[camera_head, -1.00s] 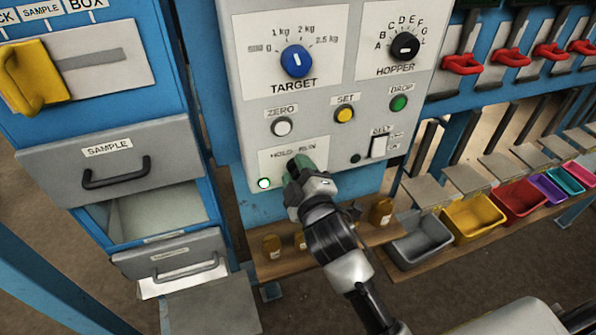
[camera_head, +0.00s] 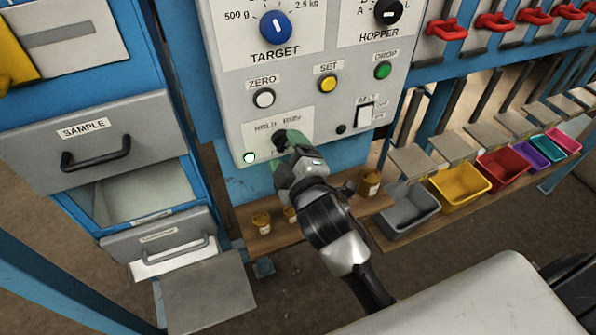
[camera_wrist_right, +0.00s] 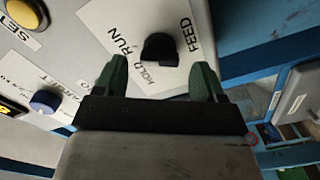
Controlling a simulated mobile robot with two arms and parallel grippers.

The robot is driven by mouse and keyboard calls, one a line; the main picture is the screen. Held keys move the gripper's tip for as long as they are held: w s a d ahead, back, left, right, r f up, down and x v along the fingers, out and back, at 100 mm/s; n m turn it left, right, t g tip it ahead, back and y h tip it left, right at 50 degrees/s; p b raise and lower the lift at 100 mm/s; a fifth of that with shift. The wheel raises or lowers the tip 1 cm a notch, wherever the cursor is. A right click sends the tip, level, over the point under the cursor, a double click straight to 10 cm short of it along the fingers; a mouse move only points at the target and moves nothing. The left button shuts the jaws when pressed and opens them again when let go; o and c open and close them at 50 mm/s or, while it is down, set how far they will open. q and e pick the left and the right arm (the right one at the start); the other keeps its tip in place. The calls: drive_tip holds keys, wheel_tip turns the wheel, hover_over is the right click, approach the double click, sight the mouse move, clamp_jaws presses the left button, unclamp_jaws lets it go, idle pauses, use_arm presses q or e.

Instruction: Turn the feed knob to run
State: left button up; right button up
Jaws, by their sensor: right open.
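The black feed knob (camera_head: 281,138) sits on the grey control panel (camera_head: 225,100), just under the HOLD and RUN labels. It also shows in the right wrist view (camera_wrist_right: 158,48), beside the FEED label. Which label it points at is not clear to me. My right gripper (camera_head: 287,153) is in front of the panel, just below the knob in the head view. Its green fingers (camera_wrist_right: 160,78) are spread, with the knob showing beyond and between their tips and nothing held. My left gripper is not in view.
Above the knob are the white ZERO button (camera_head: 264,98), yellow SET button (camera_head: 328,83) and green DROP button (camera_head: 382,70). A white lamp (camera_head: 249,157) is at the knob's left. A wooden shelf (camera_head: 262,243) with small jars lies below. Coloured bins (camera_head: 468,191) stand right.

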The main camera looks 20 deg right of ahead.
drive_tip(key=s+b, duration=0.2)
drive_tip(key=s, duration=0.6)
drive_tip(key=shift+s+d, duration=0.15)
drive_tip(key=shift+s, duration=0.1)
wheel_tip(320, 180, down, 25)
drive_tip(key=w+a+m+g+b, duration=0.1)
drive_tip(key=w+g+b, duration=0.1)
drive_tip(key=g, duration=0.3)
drive_tip(key=s+d+f+m+g, duration=0.1)
drive_tip(key=s+f+g, duration=0.15)
drive_tip(key=f, duration=0.65)
drive_tip(key=s+d+f+m+g, duration=0.15)
drive_tip(key=s+f, duration=0.25)
drive_tip(key=f, duration=0.5)
drive_tip(key=s+d+f+m+g+b, duration=0.1)
drive_tip(key=s+d+f+m+g, duration=0.2)
drive_tip(key=s+f, duration=0.8)
drive_tip(key=s+d+f+m+g+b, duration=0.1)
drive_tip(key=s+d+f+m+g, duration=0.2)
drive_tip(key=s+f, duration=0.8)
drive_tip(key=s+d+g, duration=0.1)
drive_tip(key=s+g, duration=0.1)
drive_tip(key=s, duration=0.4)
drive_tip(key=shift+s+h+b, duration=0.3)
